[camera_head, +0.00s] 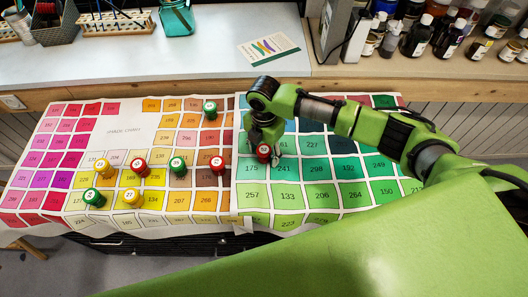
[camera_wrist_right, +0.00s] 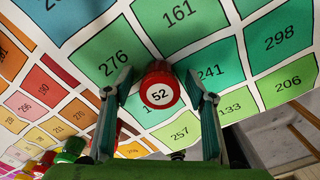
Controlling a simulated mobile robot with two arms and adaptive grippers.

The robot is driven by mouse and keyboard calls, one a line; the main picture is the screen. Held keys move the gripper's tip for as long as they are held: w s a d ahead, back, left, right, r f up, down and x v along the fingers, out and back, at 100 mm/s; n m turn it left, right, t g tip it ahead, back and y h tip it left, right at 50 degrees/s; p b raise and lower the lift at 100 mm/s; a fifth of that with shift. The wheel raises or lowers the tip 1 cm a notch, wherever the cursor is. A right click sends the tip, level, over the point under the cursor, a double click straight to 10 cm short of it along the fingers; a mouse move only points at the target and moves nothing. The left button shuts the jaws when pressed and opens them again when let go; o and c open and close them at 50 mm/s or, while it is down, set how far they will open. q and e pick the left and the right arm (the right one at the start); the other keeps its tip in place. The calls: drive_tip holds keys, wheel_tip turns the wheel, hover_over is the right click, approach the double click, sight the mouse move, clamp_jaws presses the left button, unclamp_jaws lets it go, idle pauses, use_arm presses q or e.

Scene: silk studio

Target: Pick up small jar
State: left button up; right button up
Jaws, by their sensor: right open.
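A small jar with a red cap marked 52 (camera_head: 263,152) stands on the green part of the colour chart, below my right gripper (camera_head: 265,141). In the right wrist view the red jar (camera_wrist_right: 158,92) sits between the two open fingers of my right gripper (camera_wrist_right: 158,88), with a gap visible on each side. The gripper is open and empty. Part of the jar is hidden behind the gripper in the head view. My left gripper is not in view.
Several other jars with red, green and yellow caps, among them a yellow one (camera_head: 131,195), stand on the left part of the colour chart (camera_head: 125,133). Bottles (camera_head: 418,36) crowd the back right shelf. A leaflet (camera_head: 268,48) lies on the counter behind.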

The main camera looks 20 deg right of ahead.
drive_tip(key=c, duration=1.2)
